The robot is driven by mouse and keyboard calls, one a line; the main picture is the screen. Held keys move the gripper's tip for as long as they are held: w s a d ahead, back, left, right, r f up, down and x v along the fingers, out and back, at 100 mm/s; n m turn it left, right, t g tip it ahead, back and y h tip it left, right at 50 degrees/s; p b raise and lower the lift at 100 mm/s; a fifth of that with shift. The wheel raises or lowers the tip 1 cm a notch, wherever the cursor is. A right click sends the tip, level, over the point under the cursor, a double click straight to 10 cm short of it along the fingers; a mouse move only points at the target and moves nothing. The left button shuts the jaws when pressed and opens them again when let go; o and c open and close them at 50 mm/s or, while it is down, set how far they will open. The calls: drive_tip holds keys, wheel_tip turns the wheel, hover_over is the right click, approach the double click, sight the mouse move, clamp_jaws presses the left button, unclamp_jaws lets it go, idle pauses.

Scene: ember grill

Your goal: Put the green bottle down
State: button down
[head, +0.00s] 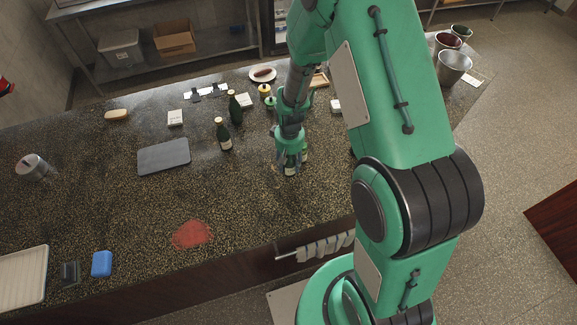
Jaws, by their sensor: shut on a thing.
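My gripper (290,158) is over the right part of the speckled counter (110,205), pointing down, shut on a green bottle (291,170). Only the lower part of this bottle shows, with a pale patch that looks like a label. The fingers hide the rest. The bottle looks upright, and its base is at or close to the counter top; I cannot tell whether it touches. Two other dark green bottles stand upright to the left of my gripper, one nearer (224,135) and one farther back (235,109).
A grey board (164,156) lies left of the bottles. A red patch (192,234) is near the front edge. A blue block (101,264) and a pale tray (22,276) are at front left. A plate (263,79) and metal buckets (454,68) are farther back. Counter around the red patch is clear.

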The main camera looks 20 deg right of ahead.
sight(289, 166)
drive_tip(key=shift+w, duration=0.1)
drive_tip(key=shift+w, duration=0.25)
drive_tip(key=shift+w+f+p, duration=0.1)
drive_tip(key=shift+f+p, duration=0.35)
drive_tip(key=shift+f, duration=1.3)
drive_tip(key=shift+f, duration=0.15)
drive_tip(key=c, duration=0.9)
unclamp_jaws()
drive_tip(key=shift+c, duration=0.2)
drive_tip(key=shift+r+b, duration=0.55)
drive_tip(key=shift+r, duration=5.6)
